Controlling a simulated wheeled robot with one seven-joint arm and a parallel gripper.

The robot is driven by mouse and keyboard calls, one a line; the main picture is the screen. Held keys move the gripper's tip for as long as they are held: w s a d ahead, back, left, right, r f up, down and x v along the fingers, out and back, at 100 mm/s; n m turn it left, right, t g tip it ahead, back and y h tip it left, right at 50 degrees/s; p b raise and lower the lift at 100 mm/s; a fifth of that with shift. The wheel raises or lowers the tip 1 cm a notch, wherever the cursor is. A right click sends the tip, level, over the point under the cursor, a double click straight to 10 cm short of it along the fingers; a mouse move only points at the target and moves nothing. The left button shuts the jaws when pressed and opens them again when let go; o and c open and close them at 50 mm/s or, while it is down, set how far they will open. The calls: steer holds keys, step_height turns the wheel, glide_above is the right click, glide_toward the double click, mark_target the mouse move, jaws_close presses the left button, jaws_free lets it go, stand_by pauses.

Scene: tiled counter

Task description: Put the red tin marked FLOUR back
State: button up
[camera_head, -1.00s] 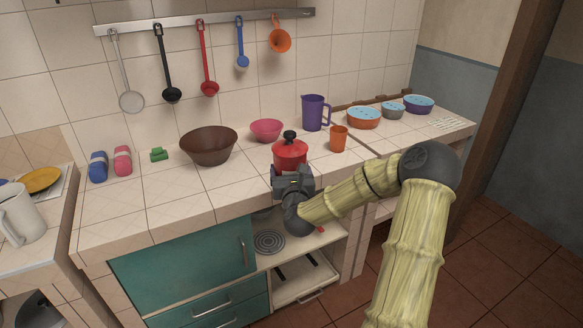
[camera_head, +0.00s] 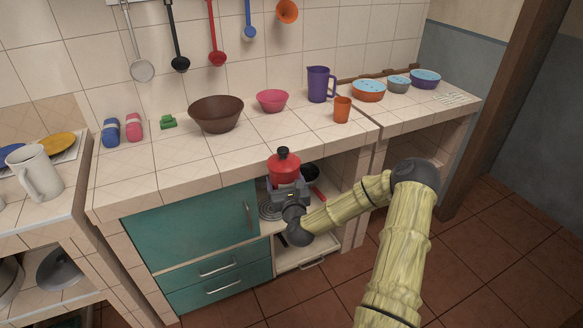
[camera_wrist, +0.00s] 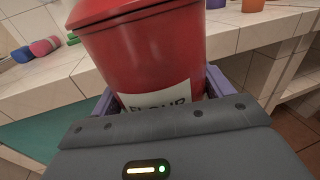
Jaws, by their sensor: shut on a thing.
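The red tin (camera_head: 284,171) has a red lid with a dark knob on top. In the wrist view the tin (camera_wrist: 150,50) fills the upper middle, and its white label reads FLOUR, partly hidden by my gripper's body. My gripper (camera_head: 287,186) is shut on the tin and holds it roughly upright. In the head view the tin is in front of the counter's front edge, before the open shelf space under the counter. The purple-grey fingers (camera_wrist: 216,82) show on both sides of the tin.
The open compartment holds a coil burner-like disc (camera_head: 268,207) and a dark pan (camera_head: 310,172). A teal cabinet door (camera_head: 190,228) is to its left. On the counter are a brown bowl (camera_head: 216,113), a pink bowl (camera_head: 272,100), an orange cup (camera_head: 342,110) and a purple jug (camera_head: 318,84).

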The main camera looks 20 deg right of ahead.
steer(key=s+a+f+n+y, duration=0.1)
steer(key=s+a+f, duration=0.2)
steer(key=a+f, duration=0.3)
steer(key=s+a+f+y, duration=0.2)
steer(key=s+a+f, duration=0.1)
steer(key=a+f, duration=0.4)
step_height(320, 180, down, 4)
steer(key=shift+s+r+n+t, duration=0.15)
steer(key=shift+r+n+t, duration=0.15)
steer(key=shift+n, duration=0.1)
